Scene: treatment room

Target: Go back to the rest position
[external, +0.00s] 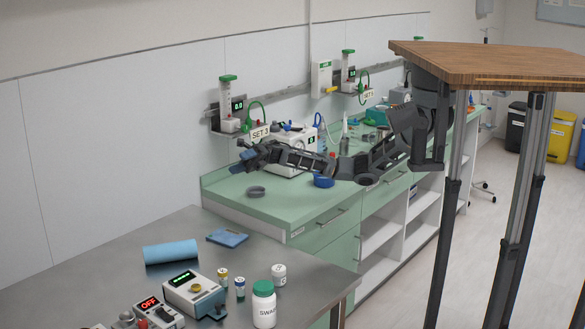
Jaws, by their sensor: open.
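My arm reaches left from its mount under a wooden top, over the green counter (290,207). My gripper (246,160) is at the arm's far left end, above the counter and in front of the wall rail. It looks open, and I see nothing held in it. The gap between the fingers is small and hard to make out. A dark grey ring (256,191) lies on the counter below my gripper. A blue round dish (323,180) sits on the counter below the arm's middle.
A white device (297,138) stands close behind the arm. A flowmeter (229,110) and a "SET 3" sign (260,133) are near the gripper. The steel table (110,265) in front holds a blue roll (171,252), a blue pad (227,238), meters and bottles. The counter's front left is clear.

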